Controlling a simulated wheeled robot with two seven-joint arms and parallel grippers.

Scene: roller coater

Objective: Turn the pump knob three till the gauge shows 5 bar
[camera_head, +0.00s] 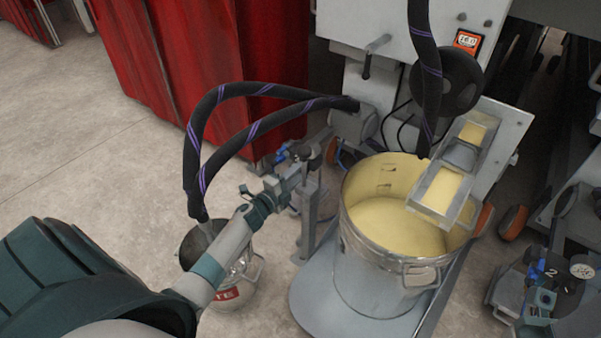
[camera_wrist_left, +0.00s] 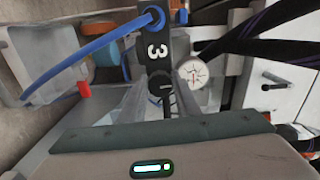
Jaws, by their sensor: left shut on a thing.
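The black pump block marked 3 (camera_wrist_left: 155,48) stands in the upper middle of the left wrist view. Its dark knob (camera_wrist_left: 160,84) is just below the number. The round white gauge (camera_wrist_left: 193,73) sits right of the knob; its reading is too small to tell. My left gripper (camera_wrist_left: 162,98) is shut on the knob, with a finger on either side of it. In the head view my left gripper (camera_head: 299,172) reaches the pump beside the machine, and its fingertips and the knob are mostly hidden there. My right gripper is not in view.
A metal pot of yellow paint (camera_head: 375,275) stands right of the pump, under a chute (camera_head: 438,190). A small can (camera_head: 228,292) with black hoses (camera_head: 195,155) stands under my left arm. A blue hose (camera_wrist_left: 85,50) joins the pump. Another pump marked 2 (camera_head: 541,272) is at lower right.

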